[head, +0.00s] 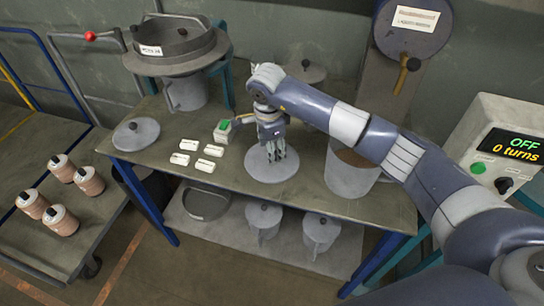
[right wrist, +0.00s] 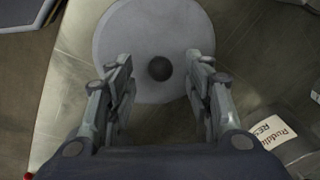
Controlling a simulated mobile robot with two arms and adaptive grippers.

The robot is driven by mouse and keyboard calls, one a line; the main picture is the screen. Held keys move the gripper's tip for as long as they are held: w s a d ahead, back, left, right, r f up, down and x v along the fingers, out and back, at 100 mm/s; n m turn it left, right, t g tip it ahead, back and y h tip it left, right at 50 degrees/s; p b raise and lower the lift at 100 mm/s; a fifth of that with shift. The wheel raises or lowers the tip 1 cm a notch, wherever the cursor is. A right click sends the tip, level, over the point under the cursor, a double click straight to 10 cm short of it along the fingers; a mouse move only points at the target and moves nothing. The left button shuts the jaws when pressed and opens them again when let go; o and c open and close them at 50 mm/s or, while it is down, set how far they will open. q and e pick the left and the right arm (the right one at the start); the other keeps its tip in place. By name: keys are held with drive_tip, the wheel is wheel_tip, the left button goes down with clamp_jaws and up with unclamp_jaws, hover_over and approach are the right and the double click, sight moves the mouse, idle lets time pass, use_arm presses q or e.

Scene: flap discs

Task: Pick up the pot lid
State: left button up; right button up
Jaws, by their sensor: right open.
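A grey round pot lid (head: 272,172) lies flat on the workbench; in the right wrist view the same lid (right wrist: 125,35) shows its dark round knob (right wrist: 159,68). My right gripper (head: 276,155) is over this lid, pointing down, with its fingers open. In the right wrist view the knob appears between the two fingers, with gaps on both sides. I cannot tell how far the fingertips are above the lid. A second grey lid (head: 136,133) lies at the bench's left end, and another (head: 306,71) is at the back. My left gripper is not in view.
A large grey pot (head: 350,178) stands right of the lid, below my right arm. Several white labels (head: 204,166) and a green-topped box (head: 222,131) lie to the left. Lidded pots (head: 263,217) stand on the lower shelf.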

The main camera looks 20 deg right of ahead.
drive_tip(key=shift+w+f, duration=0.2)
drive_tip(key=shift+f, duration=0.65)
clamp_jaws()
drive_tip(key=shift+r, duration=0.1)
